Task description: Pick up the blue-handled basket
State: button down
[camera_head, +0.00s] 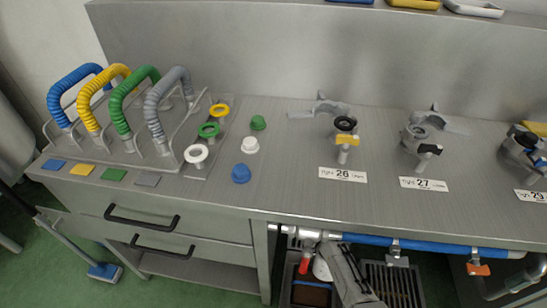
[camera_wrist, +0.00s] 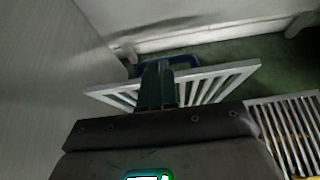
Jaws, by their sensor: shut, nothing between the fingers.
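In the wrist view a white slatted piece (camera_wrist: 218,82), seemingly part of a basket, lies beyond my gripper. A blue bar like a handle (camera_wrist: 184,60) shows at its far side, partly hidden by my fingers. My gripper (camera_wrist: 159,66) is shut and empty, its dark fingers overlapping the slats in the picture. I cannot tell whether they touch. The head view does not show my gripper, and I cannot make out the basket there for certain.
A second white slatted piece (camera_wrist: 285,130) with something yellow lies at the wrist view's right. In the head view a steel bench (camera_head: 285,195) holds a clear rack with coloured hoses (camera_head: 75,88) and several metal fittings (camera_head: 422,140). A blue pipe (camera_head: 365,241) runs under its edge.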

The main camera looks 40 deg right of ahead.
aim_at(307, 291)
jog(key=k+j, duration=0.2)
jog(key=j, duration=0.2)
jog(key=k+j, duration=0.2)
jog(key=j, duration=0.2)
jog(key=k+j, duration=0.2)
jog(key=j, duration=0.2)
